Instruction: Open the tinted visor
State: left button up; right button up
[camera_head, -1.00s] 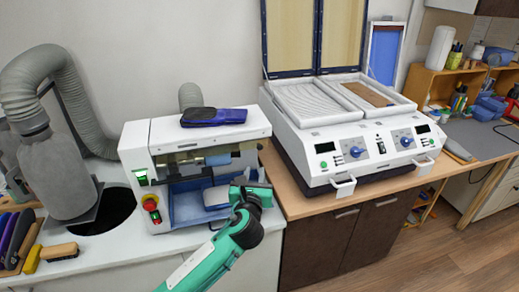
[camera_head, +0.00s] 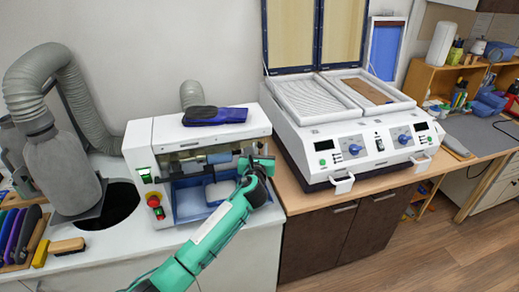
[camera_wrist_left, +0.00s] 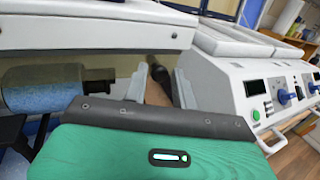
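The white grinding machine (camera_head: 140,150) stands on the left bench. Its tinted visor (camera_head: 180,160) is a see-through band across the upper front opening, with rollers showing behind it. My left gripper (camera_head: 256,162) is at the right end of this opening, level with the visor. In the left wrist view its two grey fingers (camera_wrist_left: 160,88) stand apart, with a dark rounded piece showing between or behind them. I cannot tell whether they touch the visor. A blue roller (camera_wrist_left: 45,98) shows at the left there. My right gripper is not in view.
A dark blue insole-like item (camera_head: 214,115) lies on top of the machine. A white two-bay press (camera_head: 355,150) with raised lids stands close on the right. A grey hose and nozzle (camera_head: 62,175) and brushes (camera_head: 66,246) are at the left.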

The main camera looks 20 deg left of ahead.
pick_arm(q)
grip_shut()
